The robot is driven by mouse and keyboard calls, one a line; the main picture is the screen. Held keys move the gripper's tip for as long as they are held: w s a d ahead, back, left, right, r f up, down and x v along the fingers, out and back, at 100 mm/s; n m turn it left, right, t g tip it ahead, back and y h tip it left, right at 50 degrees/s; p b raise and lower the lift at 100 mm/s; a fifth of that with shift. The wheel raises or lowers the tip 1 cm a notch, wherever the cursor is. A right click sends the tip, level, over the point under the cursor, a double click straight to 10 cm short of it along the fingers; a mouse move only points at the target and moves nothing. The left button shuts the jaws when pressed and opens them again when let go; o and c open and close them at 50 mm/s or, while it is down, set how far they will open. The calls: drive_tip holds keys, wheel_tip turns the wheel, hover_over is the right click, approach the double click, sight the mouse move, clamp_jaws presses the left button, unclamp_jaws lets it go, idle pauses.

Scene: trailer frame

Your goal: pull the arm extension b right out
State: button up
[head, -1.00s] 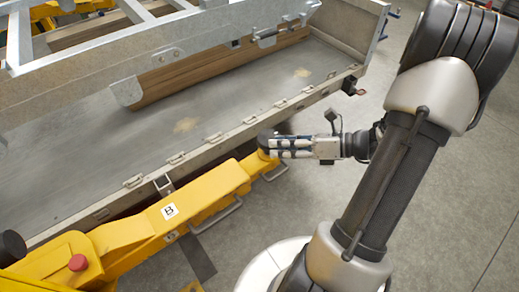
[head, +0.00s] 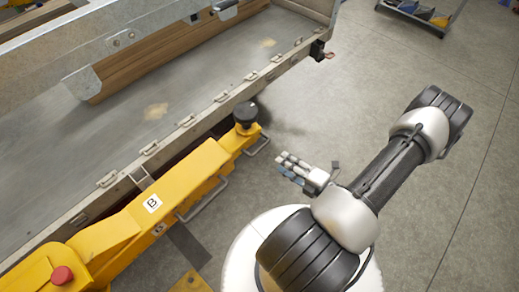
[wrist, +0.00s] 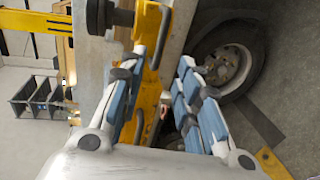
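The yellow lift arm (head: 165,195) marked B lies along the trailer's near side. Its end section, the arm extension (head: 238,138), carries a round black pad (head: 246,112) on top. A small grey handle (head: 259,146) sits on the end section's side, and a longer handle (head: 203,200) is farther back. My gripper (head: 283,166) is open and empty, to the right of the end section and apart from it. In the wrist view the spread fingers (wrist: 163,68) frame part of the yellow arm (wrist: 150,75), seen beyond them.
The grey trailer bed (head: 130,112) runs along the arm's far side. A red button (head: 62,275) is at the lower left. A tyre (wrist: 228,62) shows in the wrist view. The concrete floor (head: 400,90) to the right is clear up to a cart (head: 425,14) at the back.

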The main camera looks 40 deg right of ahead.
sight(260, 148)
drive_tip(key=b+x, duration=0.2)
drive_tip(key=x, duration=1)
drive_tip(key=shift+w+f+b, duration=0.1)
drive_tip(key=shift+w+b, duration=0.1)
drive_tip(key=shift+b, duration=0.1)
clamp_jaws()
